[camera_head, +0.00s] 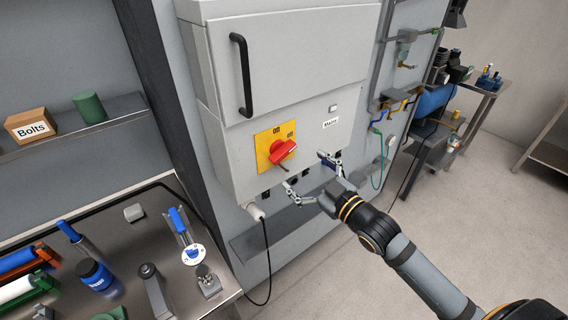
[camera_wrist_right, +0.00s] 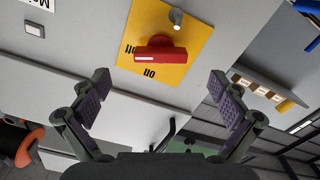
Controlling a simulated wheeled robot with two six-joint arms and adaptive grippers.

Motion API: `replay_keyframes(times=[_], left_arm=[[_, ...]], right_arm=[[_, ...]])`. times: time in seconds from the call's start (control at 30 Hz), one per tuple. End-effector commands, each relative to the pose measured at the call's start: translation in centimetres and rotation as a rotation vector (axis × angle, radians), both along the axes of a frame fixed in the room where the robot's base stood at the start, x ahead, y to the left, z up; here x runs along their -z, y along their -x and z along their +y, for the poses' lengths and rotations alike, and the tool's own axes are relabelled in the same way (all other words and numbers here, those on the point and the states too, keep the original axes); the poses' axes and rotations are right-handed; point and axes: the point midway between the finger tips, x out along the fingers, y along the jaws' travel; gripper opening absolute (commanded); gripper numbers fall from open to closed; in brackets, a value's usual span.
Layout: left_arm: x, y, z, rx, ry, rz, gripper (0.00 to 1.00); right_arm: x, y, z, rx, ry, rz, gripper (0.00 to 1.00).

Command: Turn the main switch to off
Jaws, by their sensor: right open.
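The main switch is a red rotary handle (camera_head: 283,151) on a yellow plate (camera_head: 262,143) on the front of the grey cabinet. In the right wrist view, which looks upside down, the red handle (camera_wrist_right: 160,54) lies roughly horizontal. Its end with a small white mark is beside the "Off" lettering on the yellow plate (camera_wrist_right: 195,30); "On" is printed at another edge. My right gripper (camera_head: 304,171) is open and empty, just below and right of the switch in the head view. In the wrist view its spread fingers (camera_wrist_right: 158,88) show no contact with the handle. My left gripper is out of view.
The cabinet (camera_head: 300,60) has a black door handle (camera_head: 242,75) above the switch. A white plug with a cable (camera_head: 256,212) is below it. A steel table (camera_head: 130,240) with tools stands at left; a shelf holds a Bolts box (camera_head: 31,125).

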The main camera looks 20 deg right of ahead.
Motion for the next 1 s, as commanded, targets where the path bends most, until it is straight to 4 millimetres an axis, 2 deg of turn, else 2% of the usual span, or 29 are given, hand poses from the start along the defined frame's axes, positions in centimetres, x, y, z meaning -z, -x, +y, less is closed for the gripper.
replay_keyframes(times=[0.03, 0.17, 0.5, 0.87, 1.0], left_arm=[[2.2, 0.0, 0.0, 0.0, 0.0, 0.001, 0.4], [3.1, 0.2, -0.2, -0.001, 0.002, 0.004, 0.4], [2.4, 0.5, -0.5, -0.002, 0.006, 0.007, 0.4], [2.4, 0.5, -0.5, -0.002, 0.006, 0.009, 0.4], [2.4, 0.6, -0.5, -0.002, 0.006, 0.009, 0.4]], right_arm=[[0.9, -0.6, 0.3, -0.006, -0.004, -0.008, 0.98], [0.4, -2.6, 1.0, 0.0, -0.012, -0.005, 0.98], [-0.1, -7.0, 2.6, -0.003, -0.004, -0.001, 0.98], [0.1, -7.6, 2.9, -0.006, 0.001, 0.001, 0.98], [0.1, -7.6, 2.9, -0.005, 0.001, 0.001, 0.82]])
